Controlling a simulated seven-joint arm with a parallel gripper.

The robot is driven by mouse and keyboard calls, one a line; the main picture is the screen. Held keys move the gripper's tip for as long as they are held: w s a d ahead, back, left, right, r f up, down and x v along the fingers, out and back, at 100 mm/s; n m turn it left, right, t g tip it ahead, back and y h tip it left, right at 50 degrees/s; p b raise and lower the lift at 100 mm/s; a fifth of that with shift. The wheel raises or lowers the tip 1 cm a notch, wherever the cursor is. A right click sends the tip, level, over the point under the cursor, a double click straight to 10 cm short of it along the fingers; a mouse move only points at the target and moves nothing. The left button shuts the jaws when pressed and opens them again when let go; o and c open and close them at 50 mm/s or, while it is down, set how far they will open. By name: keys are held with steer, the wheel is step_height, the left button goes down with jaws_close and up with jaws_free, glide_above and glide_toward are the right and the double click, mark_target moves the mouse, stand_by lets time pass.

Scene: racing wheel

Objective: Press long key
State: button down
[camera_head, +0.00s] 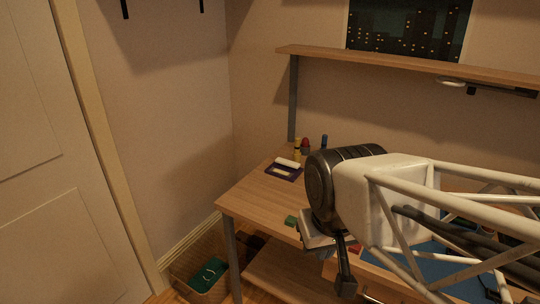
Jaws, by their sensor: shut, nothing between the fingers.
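No long key can be made out in the head view; my arm covers much of the desk's right part, and a key there would be hidden. My gripper (346,286) is the dark part hanging below the dark round joint of my arm, in front of the desk's front edge. It looks shut and holds nothing that I can see.
The wooden desk (254,197) has clear room at its left. A small purple tray (283,173) with a white item and a few small bottles (304,146) stand at the back. A shelf (400,63) hangs above. A basket (203,276) stands on the floor.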

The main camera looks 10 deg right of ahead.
stand_by(0.9)
steer(key=w+r+t+y, duration=0.1)
steer(key=w+r, duration=0.1)
steer(key=w, duration=0.7)
steer(key=w+r+y, duration=0.1)
steer(key=w+r, duration=0.1)
steer(key=w, duration=0.8)
steer(key=m+t+y, duration=0.1)
steer(key=m+t, duration=0.4)
glide_above(289, 161)
step_height(289, 161, down, 19)
steer(key=shift+r, duration=0.2)
steer(key=shift+f, duration=0.1)
steer(key=shift+f, duration=4.3)
